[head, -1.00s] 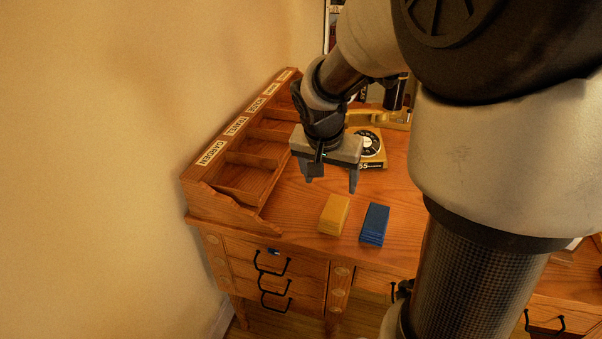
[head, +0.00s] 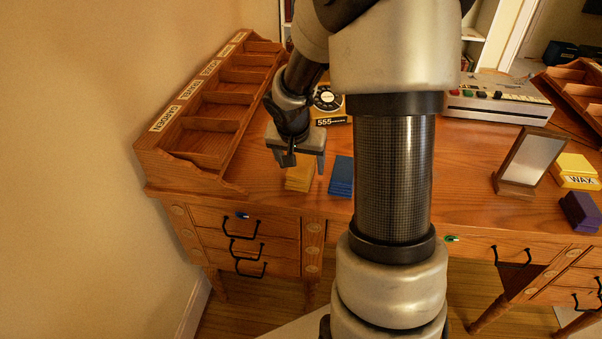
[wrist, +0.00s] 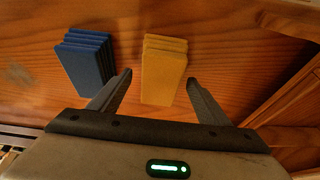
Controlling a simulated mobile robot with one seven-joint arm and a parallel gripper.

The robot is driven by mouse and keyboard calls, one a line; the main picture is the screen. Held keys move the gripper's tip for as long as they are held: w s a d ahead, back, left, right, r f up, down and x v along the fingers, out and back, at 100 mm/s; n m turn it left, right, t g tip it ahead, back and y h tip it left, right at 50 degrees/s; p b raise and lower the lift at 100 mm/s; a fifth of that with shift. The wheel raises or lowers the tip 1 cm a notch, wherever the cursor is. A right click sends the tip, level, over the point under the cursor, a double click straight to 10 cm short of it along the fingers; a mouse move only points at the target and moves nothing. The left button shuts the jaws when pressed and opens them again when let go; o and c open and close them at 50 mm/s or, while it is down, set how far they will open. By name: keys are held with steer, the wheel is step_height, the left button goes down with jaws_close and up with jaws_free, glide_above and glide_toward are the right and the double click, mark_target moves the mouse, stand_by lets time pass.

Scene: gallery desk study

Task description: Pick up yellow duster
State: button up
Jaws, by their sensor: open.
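The yellow duster (head: 299,177) is a ridged yellow block on the wooden desk, near the front edge at the left. In the wrist view the yellow duster (wrist: 162,68) shows between and just beyond my fingertips. My gripper (head: 300,168) is open and empty, pointing down over it; in the wrist view my gripper (wrist: 160,80) has a finger on each side of the duster's near end. Part of the duster is hidden behind my gripper in the head view. I cannot tell the exact height gap.
A similar blue block (head: 341,176) lies just right of the duster. A labelled wooden rack (head: 150,150) stands at the left. A telephone (head: 328,100) is behind. A mirror (head: 528,160), a yellow WAX box (head: 575,170) and a purple block (head: 580,211) are at the right.

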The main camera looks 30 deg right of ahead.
mark_target(301, 162)
steer(key=shift+w+d+f, duration=0.2)
steer(key=shift+w+f, duration=0.05)
steer(key=shift+f, duration=0.4)
steer(key=shift+f+b, duration=0.2)
steer(key=shift+b, duration=0.15)
steer(key=c, duration=1.2)
steer(key=shift+o, duration=0.2)
step_height(301, 162, up, 10)
steer(key=p, duration=0.4)
steer(key=shift+r, duration=0.2)
